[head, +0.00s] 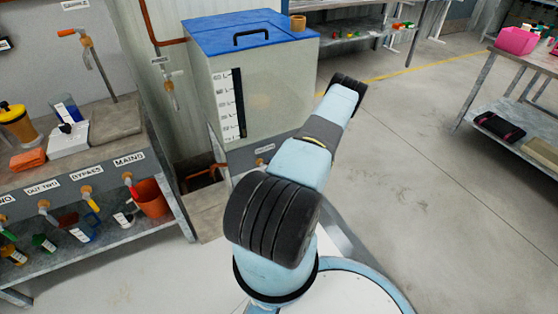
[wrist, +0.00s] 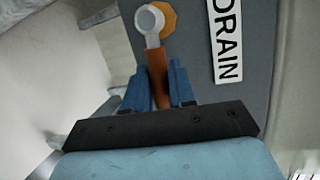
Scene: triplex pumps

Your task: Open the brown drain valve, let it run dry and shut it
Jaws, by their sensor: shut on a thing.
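The brown drain valve lever (wrist: 158,72) shows in the wrist view, running from a pale round pivot (wrist: 149,22) in front of an orange-yellow fitting. A white DRAIN label (wrist: 225,40) is on the grey panel beside it. My gripper (wrist: 161,78) has its two blue fingers on either side of the lever and is shut on it. In the head view the tank with the blue lid (head: 252,32) has a small label (head: 265,148) low on its front. The valve and my gripper are hidden there by my arm. No running liquid is visible.
A bench (head: 165,195) with labelled valves, bottles and an orange bucket (head: 151,198) stands left of the tank. Copper-coloured piping (head: 205,174) runs low beside the tank. A metal table (head: 530,62) stands at far right. The floor (head: 430,180) between is clear.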

